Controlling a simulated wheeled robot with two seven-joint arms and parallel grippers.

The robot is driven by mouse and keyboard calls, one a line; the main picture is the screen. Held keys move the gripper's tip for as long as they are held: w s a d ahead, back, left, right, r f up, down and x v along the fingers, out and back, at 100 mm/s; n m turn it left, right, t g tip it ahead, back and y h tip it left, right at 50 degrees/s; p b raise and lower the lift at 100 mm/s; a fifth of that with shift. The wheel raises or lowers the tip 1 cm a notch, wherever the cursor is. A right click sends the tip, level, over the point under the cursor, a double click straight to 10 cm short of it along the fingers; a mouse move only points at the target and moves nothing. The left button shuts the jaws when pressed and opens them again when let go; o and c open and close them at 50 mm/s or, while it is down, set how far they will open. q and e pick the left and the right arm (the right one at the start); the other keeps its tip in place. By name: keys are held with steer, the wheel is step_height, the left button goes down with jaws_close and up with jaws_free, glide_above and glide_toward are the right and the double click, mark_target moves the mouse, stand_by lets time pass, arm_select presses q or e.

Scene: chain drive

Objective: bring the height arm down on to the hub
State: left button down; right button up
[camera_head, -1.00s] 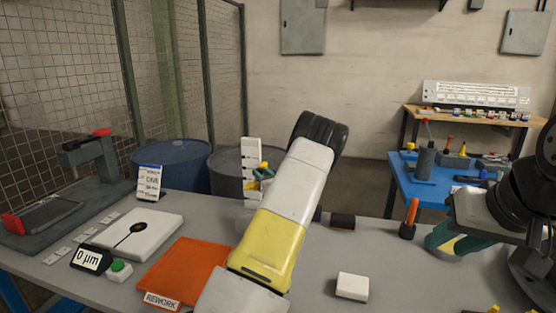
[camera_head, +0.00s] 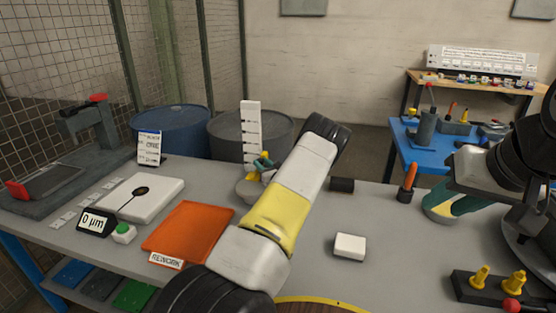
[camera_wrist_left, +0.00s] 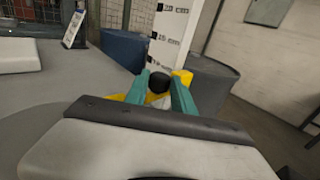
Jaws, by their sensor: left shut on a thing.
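The height gauge is a white scale column (camera_head: 251,130) with black marks, standing at the back of the grey bench. The yellow height arm (camera_wrist_left: 182,76) is low in front of this column. My left gripper (camera_head: 263,166) has teal fingers, shut on the arm's black knob (camera_wrist_left: 159,83). A round grey piece (camera_head: 246,190) shows just below the fingers; I cannot tell whether it is the hub or whether the arm touches it. My own forearm hides part of this area. My right gripper (camera_head: 452,205) hangs at the right; its finger gap is unclear.
An orange rework mat (camera_head: 190,229), a white plate (camera_head: 155,192) and a 0 µm readout (camera_head: 96,223) lie to the left. A white block (camera_head: 350,245) sits right of my left forearm. A black holder with yellow pegs (camera_head: 495,288) is at lower right.

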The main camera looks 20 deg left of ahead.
arm_select(q)
steer(key=c, duration=1.1)
jaws_free()
steer(key=shift+o, duration=0.2)
steer(key=v, duration=0.8)
